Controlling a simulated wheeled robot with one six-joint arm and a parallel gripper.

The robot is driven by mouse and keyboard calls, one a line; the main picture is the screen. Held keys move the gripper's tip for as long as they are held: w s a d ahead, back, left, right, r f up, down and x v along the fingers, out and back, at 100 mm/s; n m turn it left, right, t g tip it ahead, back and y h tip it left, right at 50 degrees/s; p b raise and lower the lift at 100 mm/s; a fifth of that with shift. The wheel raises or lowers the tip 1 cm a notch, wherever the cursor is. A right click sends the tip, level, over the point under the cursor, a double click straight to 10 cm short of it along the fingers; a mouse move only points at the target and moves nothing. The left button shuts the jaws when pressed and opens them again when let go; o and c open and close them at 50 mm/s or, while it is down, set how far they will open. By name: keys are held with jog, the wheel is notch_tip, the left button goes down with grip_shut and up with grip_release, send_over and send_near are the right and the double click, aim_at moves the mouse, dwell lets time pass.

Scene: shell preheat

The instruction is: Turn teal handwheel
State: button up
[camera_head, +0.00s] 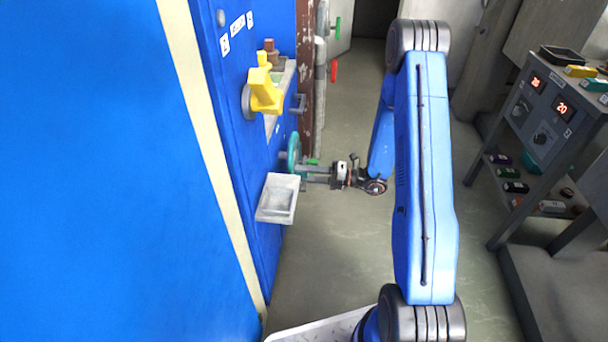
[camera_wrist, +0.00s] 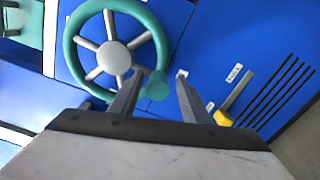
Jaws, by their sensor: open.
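The teal handwheel (camera_head: 294,155) is mounted on the blue cabinet front in the head view, seen almost edge-on. In the wrist view the handwheel (camera_wrist: 113,57) shows its full round rim, grey spokes and grey hub. A teal knob (camera_wrist: 157,85) sits at the lower right of its rim. My gripper (camera_wrist: 160,76) is open, with one finger on each side of the knob. I cannot tell whether either finger touches it. In the head view my gripper (camera_head: 312,174) is at the wheel's right side, and its fingertips are small there.
A yellow handle (camera_head: 265,92) sticks out of the blue cabinet (camera_head: 232,150) above the wheel. A white tray (camera_head: 278,198) juts out just below the wheel. A grey control cart (camera_head: 550,110) stands at the right.

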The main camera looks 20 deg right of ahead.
jog(key=v, duration=1.7)
jog(key=shift+s+d, duration=0.1)
jog(key=shift+d, duration=0.05)
